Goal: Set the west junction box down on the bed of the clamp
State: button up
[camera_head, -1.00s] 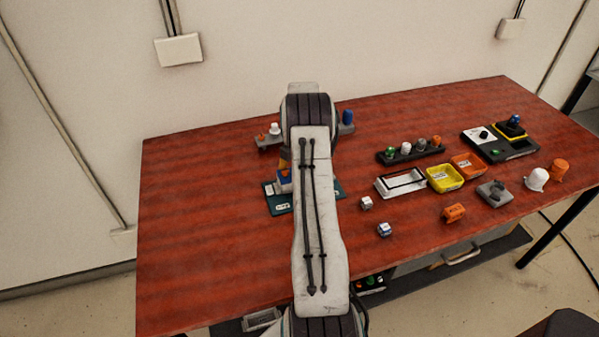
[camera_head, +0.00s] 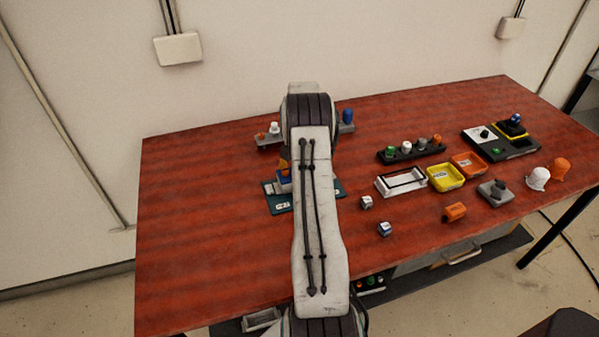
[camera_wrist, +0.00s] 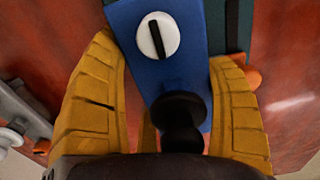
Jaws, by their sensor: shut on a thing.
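My gripper (camera_wrist: 170,115) has yellow fingers on both sides of a blue box (camera_wrist: 128,18) in the wrist view. The box has a white dial with a black slot and a dark rounded knob near my palm. In the head view the blue box (camera_head: 284,178) shows just left of my arm, over a teal plate (camera_head: 281,207) with pale labels. My arm hides most of the gripper and the plate's middle. I cannot tell whether the box touches the plate, nor which part is the clamp's bed. No label naming the box is readable.
A grey rack (camera_head: 267,142) stands behind the plate, partly hidden by my arm. To the right are a white frame (camera_head: 388,193), a yellow tray (camera_head: 445,187), an orange tray (camera_head: 468,175) and several small parts. The table's left side is clear.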

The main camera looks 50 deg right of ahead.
jog(key=o, duration=1.2)
jog(key=shift+r, duration=0.1)
jog(key=shift+r+p, duration=1.75)
jog(key=shift+r, duration=1)
